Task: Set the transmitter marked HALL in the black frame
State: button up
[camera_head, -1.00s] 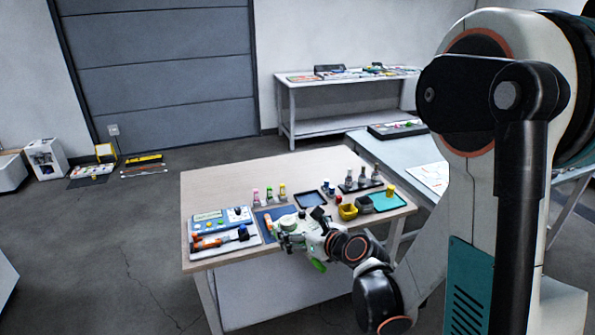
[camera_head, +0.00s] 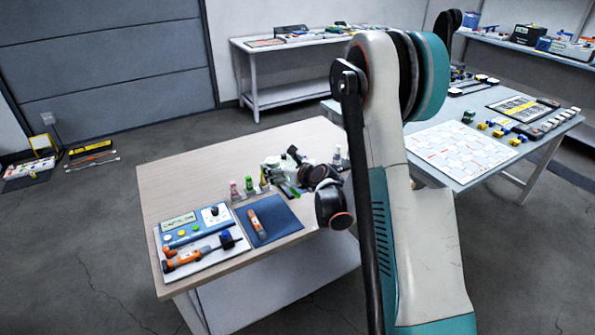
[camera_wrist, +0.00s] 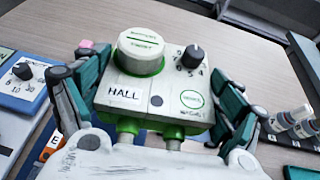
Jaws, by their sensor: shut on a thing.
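The transmitter marked HALL (camera_wrist: 140,110) is a white box with green trim, a large round cap and a black knob, with its label facing the wrist camera. My gripper (camera_wrist: 160,85) is shut on it, with a teal and dark finger on each side. In the head view my gripper (camera_head: 277,172) is over the back part of the wooden table (camera_head: 170,180), and the transmitter is too small to make out clearly there. I cannot make out the black frame in either view now; my arm covers part of the table's right side.
A blue mat (camera_head: 287,224) with an orange and white piece (camera_head: 258,223) lies at the front. A blue control panel (camera_head: 190,232) and orange-handled tools (camera_head: 182,258) are at left. A pink-topped bottle (camera_head: 234,191) and a green-topped bottle (camera_head: 249,185) stand close beside my gripper.

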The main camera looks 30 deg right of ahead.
jog(key=shift+m+h, duration=0.5)
jog(key=shift+h, duration=0.1)
jog(key=shift+w+d+f+b, duration=0.55)
jog(key=shift+w+d+f, duration=0.35)
jog(key=shift+d+f, duration=0.7)
jog(key=shift+w+d+f+b, duration=0.5)
jog(key=shift+w+d+f, duration=0.35)
jog(key=shift+d+f, duration=0.75)
jog(key=shift+w+d+f+b, duration=0.55)
jog(key=shift+w+d+f, duration=0.5)
jog(key=shift+f, duration=0.9)
jog(key=shift+s+d, duration=0.15)
jog(key=shift+s+f, duration=0.1)
jog(key=shift+f, duration=0.9)
jog(key=o, duration=1.2)
jog(key=shift+c, duration=0.2)
jog(key=shift+r, duration=0.7)
jog(key=shift+r+p, duration=1.6)
jog(key=shift+r, duration=1.35)
